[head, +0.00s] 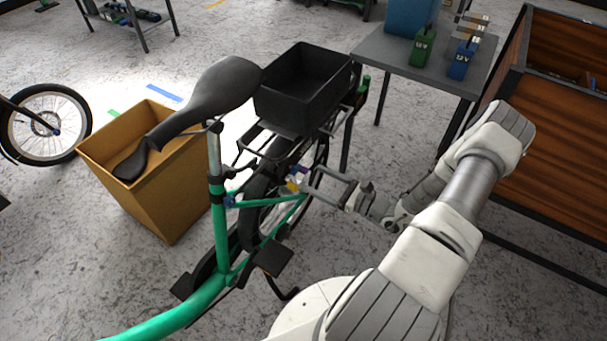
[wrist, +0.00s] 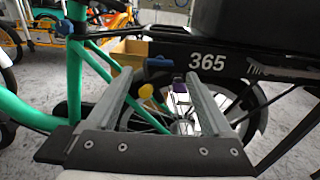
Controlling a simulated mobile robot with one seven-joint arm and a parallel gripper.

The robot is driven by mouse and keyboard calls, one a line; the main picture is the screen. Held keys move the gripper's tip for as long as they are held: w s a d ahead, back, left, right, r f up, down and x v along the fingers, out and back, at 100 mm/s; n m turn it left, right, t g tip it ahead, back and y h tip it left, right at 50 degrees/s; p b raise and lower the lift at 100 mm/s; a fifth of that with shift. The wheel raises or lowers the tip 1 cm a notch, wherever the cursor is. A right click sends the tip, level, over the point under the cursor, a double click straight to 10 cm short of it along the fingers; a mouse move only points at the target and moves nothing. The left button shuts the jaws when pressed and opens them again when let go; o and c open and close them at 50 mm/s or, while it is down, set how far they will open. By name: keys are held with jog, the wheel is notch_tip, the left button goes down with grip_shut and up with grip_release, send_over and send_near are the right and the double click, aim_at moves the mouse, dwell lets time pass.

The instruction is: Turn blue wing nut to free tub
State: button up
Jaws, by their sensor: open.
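The blue wing nut (wrist: 157,64) shows in the wrist view under the left end of the black rail marked 365, just above and between my fingertips. My gripper (wrist: 159,77) is open, with nothing visibly held; how far its tips are from the nut is hard to tell. In the head view my gripper (head: 309,180) reaches in from the right beside the green bike's rear rack. The black tub (head: 296,98) sits upright on that rack, empty as far as I see.
A yellow knob (wrist: 146,91) and a purple part (wrist: 180,87) lie between my fingers in the wrist view. A cardboard-coloured bin (head: 165,190) stands left of the bike. A grey table (head: 395,55) and a wooden-sided box (head: 550,130) stand at the right.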

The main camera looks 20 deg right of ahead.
aim_at(298, 171)
jog(key=x, duration=0.5)
jog(key=shift+b, duration=0.35)
grip_shut()
